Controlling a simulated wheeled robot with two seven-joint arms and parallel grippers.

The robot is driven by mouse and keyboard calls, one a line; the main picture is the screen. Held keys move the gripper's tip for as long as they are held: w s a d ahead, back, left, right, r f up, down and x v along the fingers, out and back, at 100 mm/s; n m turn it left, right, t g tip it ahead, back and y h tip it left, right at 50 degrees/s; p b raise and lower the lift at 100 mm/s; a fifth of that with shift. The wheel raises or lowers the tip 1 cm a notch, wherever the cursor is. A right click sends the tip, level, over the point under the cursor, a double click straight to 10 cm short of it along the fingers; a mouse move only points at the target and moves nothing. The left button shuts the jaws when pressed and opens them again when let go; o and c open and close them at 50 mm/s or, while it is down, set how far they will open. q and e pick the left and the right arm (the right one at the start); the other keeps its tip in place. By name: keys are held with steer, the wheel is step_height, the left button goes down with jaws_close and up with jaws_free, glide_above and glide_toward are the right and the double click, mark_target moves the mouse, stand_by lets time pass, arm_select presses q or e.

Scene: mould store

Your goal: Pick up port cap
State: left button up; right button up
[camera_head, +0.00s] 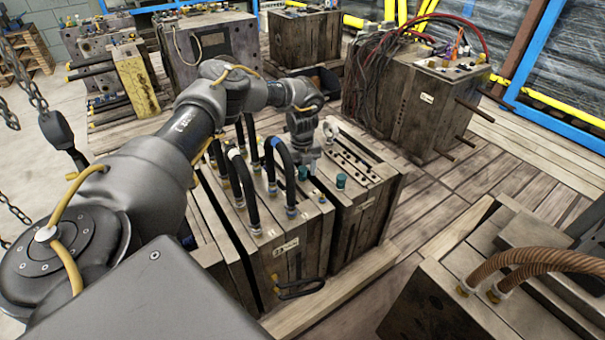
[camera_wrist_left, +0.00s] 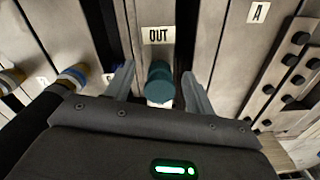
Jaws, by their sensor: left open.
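A teal round port cap (camera_wrist_left: 160,82) stands on the top of a mould block below an "OUT" label in the left wrist view. My left gripper (camera_head: 308,163) is open above the mould, with its fingers on either side of this cap and a gap showing on both sides in the wrist view. In the head view a teal cap (camera_head: 302,173) shows beside the fingertips, partly hidden by them. Another teal cap (camera_head: 341,181) stands nearer the front right on the mould top. My right gripper is not in view.
The wooden-sided mould (camera_head: 300,250) carries several black hoses (camera_head: 282,170) close to the left of my gripper. A bolted strip (camera_head: 352,155) lies to its right. Another mould with cables (camera_head: 410,105) stands behind right. One with brown hoses (camera_head: 530,262) stands at front right. Bare planks lie between.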

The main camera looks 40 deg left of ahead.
mark_target(302, 168)
arm_select(q)
steer(key=c, duration=1.1)
jaws_close()
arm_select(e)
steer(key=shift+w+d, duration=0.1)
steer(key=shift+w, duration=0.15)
arm_select(q)
steer(key=shift+r, duration=0.25)
step_height(302, 168, up, 9)
steer(key=shift+f+p, duration=0.15)
steer(key=shift+p, duration=0.45)
steer(key=shift+r, duration=0.4)
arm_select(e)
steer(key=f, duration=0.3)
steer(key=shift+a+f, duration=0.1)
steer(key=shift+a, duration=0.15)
